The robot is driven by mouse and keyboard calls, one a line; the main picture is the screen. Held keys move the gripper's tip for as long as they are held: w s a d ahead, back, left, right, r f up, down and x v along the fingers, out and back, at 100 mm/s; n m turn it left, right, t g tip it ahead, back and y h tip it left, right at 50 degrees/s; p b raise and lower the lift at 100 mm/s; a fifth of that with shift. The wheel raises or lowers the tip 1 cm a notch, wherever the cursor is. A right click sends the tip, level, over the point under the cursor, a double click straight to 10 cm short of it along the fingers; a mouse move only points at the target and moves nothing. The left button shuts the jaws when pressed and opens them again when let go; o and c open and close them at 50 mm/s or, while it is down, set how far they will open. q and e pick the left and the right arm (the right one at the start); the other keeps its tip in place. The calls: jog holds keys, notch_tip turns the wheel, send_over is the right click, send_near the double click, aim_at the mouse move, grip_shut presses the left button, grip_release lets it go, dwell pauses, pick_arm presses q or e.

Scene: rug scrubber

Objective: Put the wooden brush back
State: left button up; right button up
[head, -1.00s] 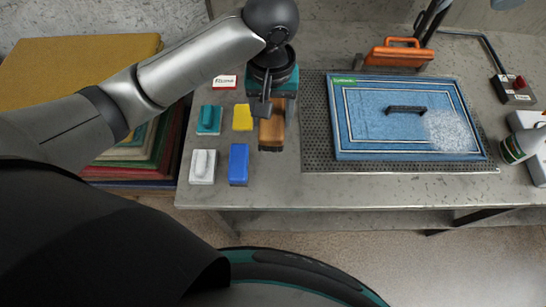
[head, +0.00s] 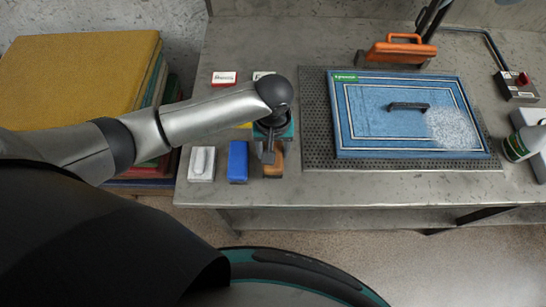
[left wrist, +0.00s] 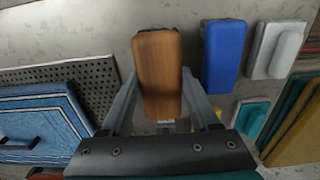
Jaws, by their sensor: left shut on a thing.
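The wooden brush (head: 274,164), a brown block, is at the table's front edge area, just right of the blue block brush (head: 238,162) in the head view. My left gripper (head: 269,154) is shut on it from above. In the left wrist view the wooden brush (left wrist: 158,72) sits between the two fingers (left wrist: 160,100), beside the blue brush (left wrist: 221,55) with a small gap. I cannot tell whether its underside touches the table. My right gripper is not in view.
A white brush (head: 202,163) stands left of the blue one. Stacked rugs (head: 75,80) stand left.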

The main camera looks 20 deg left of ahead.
pick_arm(q)
jog(key=shift+f+b, duration=0.4)
jog(key=shift+f, duration=1.65)
jog(key=shift+f, duration=0.1)
jog(key=o, duration=1.3)
notch_tip(320, 180, up, 12)
jog(key=shift+r+p, duration=0.1)
jog(key=shift+p, duration=1.1)
